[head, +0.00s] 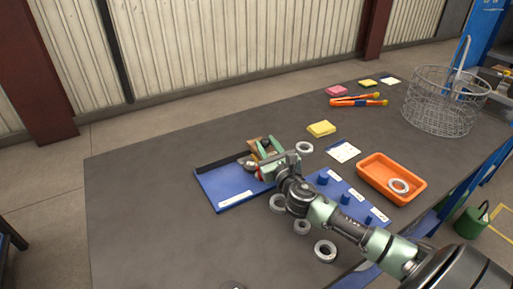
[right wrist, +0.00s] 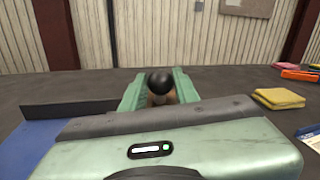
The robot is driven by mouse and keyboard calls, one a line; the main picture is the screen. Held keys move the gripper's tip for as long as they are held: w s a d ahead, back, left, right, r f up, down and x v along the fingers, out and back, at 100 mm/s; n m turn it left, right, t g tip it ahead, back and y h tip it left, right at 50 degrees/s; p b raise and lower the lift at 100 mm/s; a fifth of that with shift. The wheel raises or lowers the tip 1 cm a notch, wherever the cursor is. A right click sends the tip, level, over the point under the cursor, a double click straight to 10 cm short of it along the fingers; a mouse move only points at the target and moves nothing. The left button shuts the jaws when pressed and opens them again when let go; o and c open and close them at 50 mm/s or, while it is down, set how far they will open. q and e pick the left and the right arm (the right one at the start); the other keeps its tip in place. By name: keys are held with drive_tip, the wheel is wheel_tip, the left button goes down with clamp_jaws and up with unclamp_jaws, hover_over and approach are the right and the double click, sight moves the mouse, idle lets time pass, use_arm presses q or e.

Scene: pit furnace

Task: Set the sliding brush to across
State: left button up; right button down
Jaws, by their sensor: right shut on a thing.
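The sliding brush shows as a small tan piece (head: 254,143) by the blue tray's back right corner, mostly hidden by my right gripper (head: 262,157). In the right wrist view a black ball knob (right wrist: 160,81) with tan material below it stands between the green fingers of the right gripper (right wrist: 155,88). The gripper is shut on the brush. The blue tray (head: 220,190) has a dark raised strip along its back and a white label at its front. The brush's exact angle cannot be told. My left gripper is not in view.
A blue peg board (head: 335,188) and an orange bin (head: 372,186) with a ring lie to the right. Several loose rings (head: 325,250) surround my arm. A yellow pad (head: 321,128), orange-handled tools (head: 355,101) and a wire basket (head: 435,105) are farther back. The left tabletop is clear.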

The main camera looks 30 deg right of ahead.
drive_tip(key=c, duration=1.1)
unclamp_jaws()
drive_tip(key=shift+o, duration=0.2)
drive_tip(key=shift+s, duration=0.15)
drive_tip(key=v, duration=0.7)
drive_tip(key=shift+s+a+b, duration=0.1)
drive_tip(key=shift+s+b, duration=0.2)
